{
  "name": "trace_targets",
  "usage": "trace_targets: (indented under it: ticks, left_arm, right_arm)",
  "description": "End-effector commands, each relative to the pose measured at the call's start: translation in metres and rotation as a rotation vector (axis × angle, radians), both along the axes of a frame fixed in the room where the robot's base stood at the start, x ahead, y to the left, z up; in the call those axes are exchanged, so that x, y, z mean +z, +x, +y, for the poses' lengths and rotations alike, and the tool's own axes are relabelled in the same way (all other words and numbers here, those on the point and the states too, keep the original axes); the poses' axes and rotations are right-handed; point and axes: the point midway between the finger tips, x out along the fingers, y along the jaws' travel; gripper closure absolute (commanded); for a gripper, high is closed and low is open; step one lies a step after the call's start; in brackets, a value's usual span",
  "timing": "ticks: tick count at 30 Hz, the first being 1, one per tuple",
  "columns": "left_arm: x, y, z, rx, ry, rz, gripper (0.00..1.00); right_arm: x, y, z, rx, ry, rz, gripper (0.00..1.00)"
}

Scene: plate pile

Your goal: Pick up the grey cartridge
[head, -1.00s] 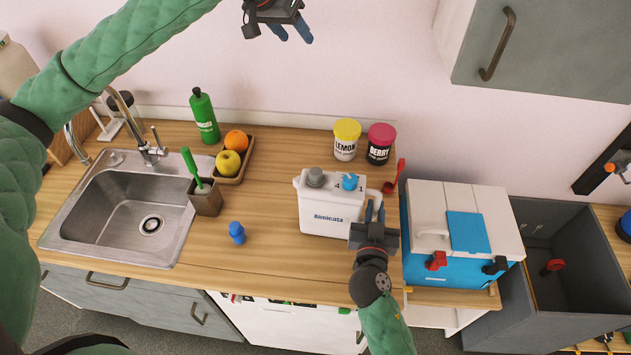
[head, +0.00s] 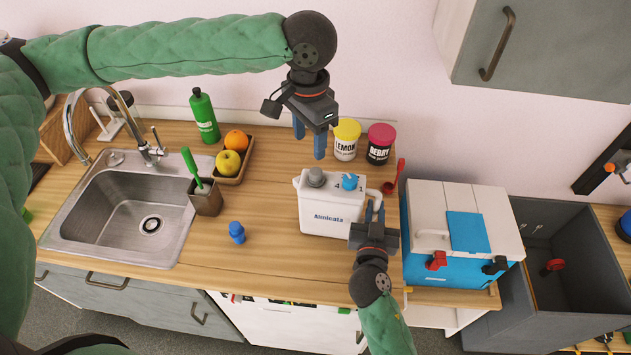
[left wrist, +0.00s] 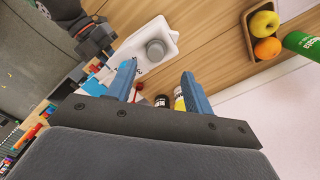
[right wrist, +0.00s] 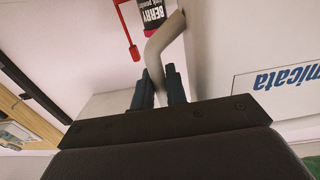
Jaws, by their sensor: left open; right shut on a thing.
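The grey cartridge (head: 316,177) appears to be the short grey cylinder standing on the left of the top of a white appliance (head: 328,219) marked "Almicata". It also shows in the left wrist view (left wrist: 156,50), beyond my fingertips. My left gripper (head: 309,142) is open and empty, fingers down, above and behind the appliance, apart from the cartridge. My right gripper (head: 374,211) is shut on the appliance's white handle (right wrist: 157,55) at its right side. A blue knob-like part (head: 350,182) sits on the appliance's top right.
A blue piece (head: 237,232) stands on the bare counter (head: 270,205) left of the appliance. Lemon (head: 346,140) and berry (head: 380,144) tubs stand behind it. A blue-and-white box (head: 462,230) is on the right. The sink (head: 130,215) and fruit tray (head: 232,180) are left.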

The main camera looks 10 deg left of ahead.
Motion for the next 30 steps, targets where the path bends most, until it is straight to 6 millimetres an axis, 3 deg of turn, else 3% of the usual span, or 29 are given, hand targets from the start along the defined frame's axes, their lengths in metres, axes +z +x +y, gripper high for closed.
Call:
trace_targets:
  ticks: [4, 14, 21, 30]
  left_arm:
    - [-0.022, 0.000, 0.000, 0.001, 0.000, 0.000, 0.48]
    - [-0.045, 0.001, -0.004, 0.000, 0.000, -0.001, 0.48]
    - [-0.077, 0.003, -0.011, 0.002, -0.001, -0.001, 0.48]
    - [-0.088, 0.003, -0.011, 0.002, -0.001, -0.001, 0.48]
  right_arm:
    - [0.000, 0.000, 0.000, 0.000, 0.001, 0.000, 1.00]
    - [0.000, 0.000, 0.000, 0.000, 0.001, 0.000, 1.00]
    - [0.000, 0.000, 0.000, 0.000, 0.001, 0.000, 1.00]
    - [0.000, 0.000, 0.000, 0.000, 0.001, 0.000, 1.00]
